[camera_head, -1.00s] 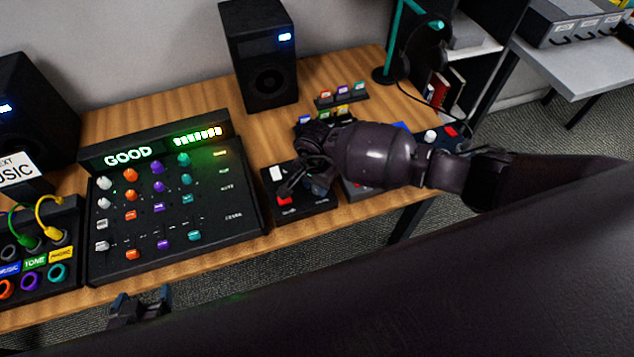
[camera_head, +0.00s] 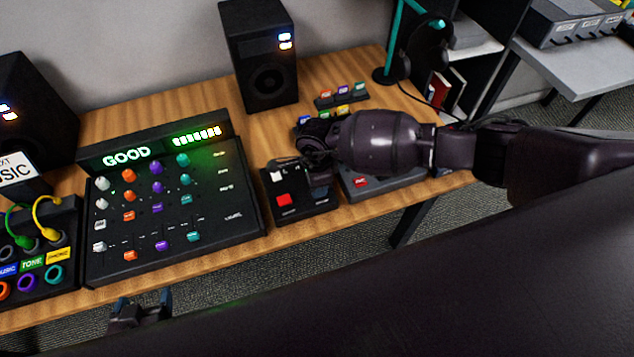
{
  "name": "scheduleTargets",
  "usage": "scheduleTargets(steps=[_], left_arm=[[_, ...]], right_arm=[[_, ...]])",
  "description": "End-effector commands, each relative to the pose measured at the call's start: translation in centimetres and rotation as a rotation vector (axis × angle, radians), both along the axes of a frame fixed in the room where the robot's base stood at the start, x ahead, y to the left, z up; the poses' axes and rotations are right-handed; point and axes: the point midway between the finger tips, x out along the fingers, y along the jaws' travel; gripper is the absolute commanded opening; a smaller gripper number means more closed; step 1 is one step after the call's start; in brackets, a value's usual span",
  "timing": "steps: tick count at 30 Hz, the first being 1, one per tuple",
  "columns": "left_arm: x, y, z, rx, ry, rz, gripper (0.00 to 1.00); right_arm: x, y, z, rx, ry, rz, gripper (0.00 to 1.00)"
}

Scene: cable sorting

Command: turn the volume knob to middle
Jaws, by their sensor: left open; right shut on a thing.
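A small black control box (camera_head: 290,210) with a red button (camera_head: 284,200) and a white switch (camera_head: 276,175) sits near the table's front edge. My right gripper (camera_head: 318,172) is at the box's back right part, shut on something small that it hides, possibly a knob. I cannot make out the volume knob or its setting. My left gripper (camera_head: 140,310) is open and empty, low in front of the table's front edge, away from the box.
A mixer (camera_head: 250,215) with colored knobs and a lit "GOOD" display stands left of the box. A patch panel with cables (camera_head: 40,240) is further left. Speakers (camera_head: 262,60) stand behind. Another device (camera_head: 385,187) lies right of the box, under my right arm.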

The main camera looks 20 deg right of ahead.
Motion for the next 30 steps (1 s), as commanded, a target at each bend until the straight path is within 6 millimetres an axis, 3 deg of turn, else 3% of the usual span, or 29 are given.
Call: scheduleTargets(steps=[18,30], left_arm=[[0.4,0.0,1.5,0.0,-0.01,-0.001,0.8],[-0.1,0.0,1.9,0.0,-0.001,0.001,0.8]], right_arm=[[0.1,-0.2,0.1,-0.002,0.0,-0.566,0.11],[0.1,-0.2,0.1,-0.002,0.001,-0.779,0.11]])
